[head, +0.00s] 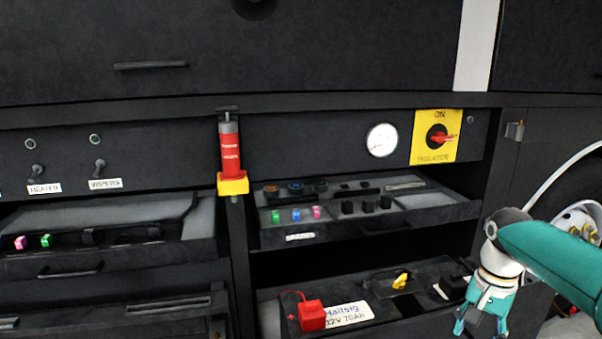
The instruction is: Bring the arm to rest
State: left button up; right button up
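My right arm, teal and white, comes in from the right edge. Its gripper (482,322) points down at the lower right, in front of the right end of the lower open drawer (385,329). Its two teal fingertips are apart with a dark gap between them, and I see nothing held there. The lowest part of the fingers is close to the bottom edge of the picture. My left gripper is not in view.
The lower drawer holds a battery with a red terminal cover (311,316) and a yellow piece (401,281). Above it, an open fuse drawer (430,212) juts out. A red extinguisher (230,155) and yellow isolator panel (437,137) are on the front. A white hose (565,168) curves at right.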

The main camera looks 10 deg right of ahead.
jog(key=s+a+f+n+g+y+p, duration=0.1)
jog(key=s+a+f+n+g+p, duration=0.15)
jog(key=a+f, duration=0.55)
jog(key=s+a+f+n+g+y+p, duration=0.1)
jog(key=s+a+f+g+p, duration=0.2)
jog(key=a+f, duration=0.5)
jog(key=s+a+f+n+t+y+p, duration=0.2)
jog(key=s+a+f+n+t, duration=0.15)
jog(key=s+a+f, duration=1)
jog(key=w+d+n+t, duration=0.1)
jog(key=w+d+r+n+t, duration=0.1)
jog(key=shift+w+t, duration=0.3)
jog(key=shift+w, duration=0.1)
jog(key=shift+c, duration=1.3)
